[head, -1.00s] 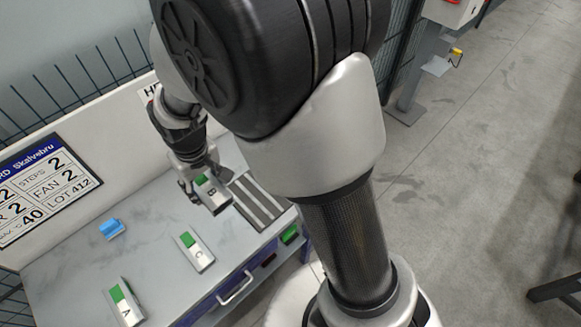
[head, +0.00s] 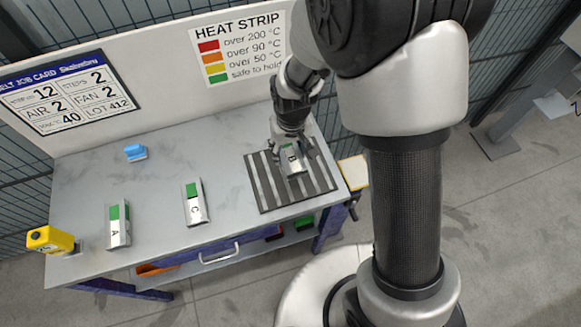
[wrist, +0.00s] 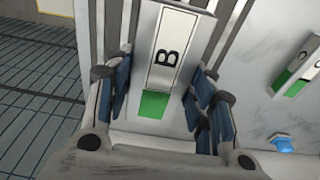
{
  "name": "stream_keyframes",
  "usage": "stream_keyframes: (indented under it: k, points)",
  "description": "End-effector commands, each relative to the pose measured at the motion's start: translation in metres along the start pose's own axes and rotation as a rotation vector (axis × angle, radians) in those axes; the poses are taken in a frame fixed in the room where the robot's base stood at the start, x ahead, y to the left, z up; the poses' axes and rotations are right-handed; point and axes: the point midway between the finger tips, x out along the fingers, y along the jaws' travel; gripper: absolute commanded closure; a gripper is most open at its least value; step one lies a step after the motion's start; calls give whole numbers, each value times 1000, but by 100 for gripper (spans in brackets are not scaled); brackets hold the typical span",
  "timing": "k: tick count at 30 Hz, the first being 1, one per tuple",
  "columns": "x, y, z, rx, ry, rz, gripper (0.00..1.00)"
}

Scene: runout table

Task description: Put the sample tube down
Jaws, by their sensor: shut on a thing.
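No round tube shows. My gripper (head: 291,146) is shut on a grey block lettered B (head: 293,161) with a green patch. In the wrist view, block B (wrist: 172,48) sits between the blue-padded fingers, its green end nearest the gripper. The block is over the dark and light striped mat (head: 268,196) at the right end of the table. I cannot tell whether its underside touches the mat. Similar blocks lettered C (head: 194,207) and A (head: 118,230) stand on the table to the left, apart from the gripper.
The grey table (head: 80,190) is clear around blocks A and C. A blue item (head: 136,152) lies at the back left. A yellow device (head: 50,240) is at the front left corner. A white back panel (head: 165,75) carries a job card and a heat strip chart.

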Motion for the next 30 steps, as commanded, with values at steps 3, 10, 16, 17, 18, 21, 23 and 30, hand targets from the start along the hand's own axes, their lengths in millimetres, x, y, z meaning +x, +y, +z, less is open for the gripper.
stream_keyframes:
  k: [3, 10, 16, 17, 18, 21, 23, 30]
  points:
    - [29, 0, 4, 0, -4, 0, 79]
    - [47, 0, 5, 0, 1, 0, 79]
    - [73, 0, 10, 0, -3, 0, 79]
    - [78, 0, 10, 0, -4, 0, 79]
    - [83, 0, 11, 0, -2, 0, 79]
    - [89, 0, 11, 0, -1, 0, 79]
    - [88, 0, 10, 0, 1, 0, 79]
    - [91, 0, 11, 0, 1, 0, 79]
